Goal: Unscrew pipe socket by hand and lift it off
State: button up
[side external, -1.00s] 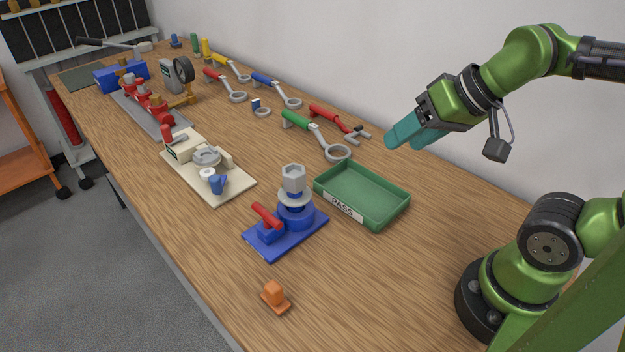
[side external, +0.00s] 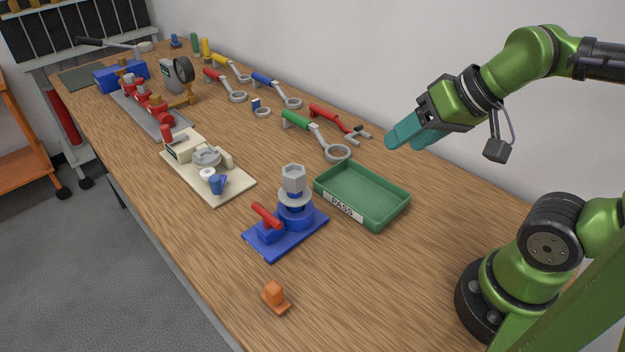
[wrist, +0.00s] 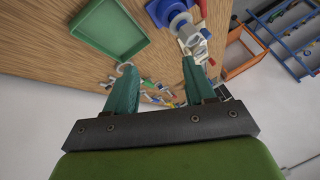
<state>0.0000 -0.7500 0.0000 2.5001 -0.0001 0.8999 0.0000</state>
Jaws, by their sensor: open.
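The pipe socket (side external: 293,179), a grey hexagonal piece, stands upright on top of the blue valve fixture (side external: 296,214). A pale round flange (side external: 294,197) sits just below it. The fixture's blue base plate (side external: 262,246) carries a red-handled clamp (side external: 266,215). My gripper (side external: 392,142) has teal fingers and hangs in the air behind and to the right of the fixture, clear of it. In the wrist view my gripper (wrist: 158,76) is open and empty, its fingers wide apart. The blue fixture (wrist: 168,8) is partly cut off at the top there.
A green tray marked PASS (side external: 372,223) lies between the fixture and my gripper. Several wrenches, including a green-handled one (side external: 318,136), lie along the back. A cream test plate (side external: 235,192) and an orange block (side external: 275,296) flank the fixture. The front right tabletop is clear.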

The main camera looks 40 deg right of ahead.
aim_at(297, 171)
jog(key=o, duration=0.4)
jog(key=shift+a+f, duration=0.15)
jog(key=shift+f, duration=0.05)
jog(key=shift+c, duration=0.2)
jog(key=shift+o, duration=0.4)
jog(key=w+a+n+g, duration=0.1)
jog(key=w+a+n, duration=0.1)
jog(key=w, duration=0.2)
jog(key=w+a+r+n+g, duration=0.1)
jog(key=w+a+n, duration=0.2)
jog(key=w, duration=0.2)
jog(key=shift+w+n+g, duration=0.15)
jog(key=shift+n+g, duration=0.15)
jog(key=shift+g, duration=0.1)
jog(key=w+a+f+n, duration=0.1)
jog(key=w+f, duration=0.2)
jog(key=f, duration=0.1)
jog(key=w+a+f+n, duration=0.1)
jog(key=w+f, duration=0.1)
jog(key=f, duration=0.3)
jog(key=w+a+f+n, duration=0.1)
jog(key=w+f, duration=0.2)
jog(key=f, duration=0.1)
jog(key=shift+w+a+f, duration=0.1)
jog(key=shift+w+f, duration=0.2)
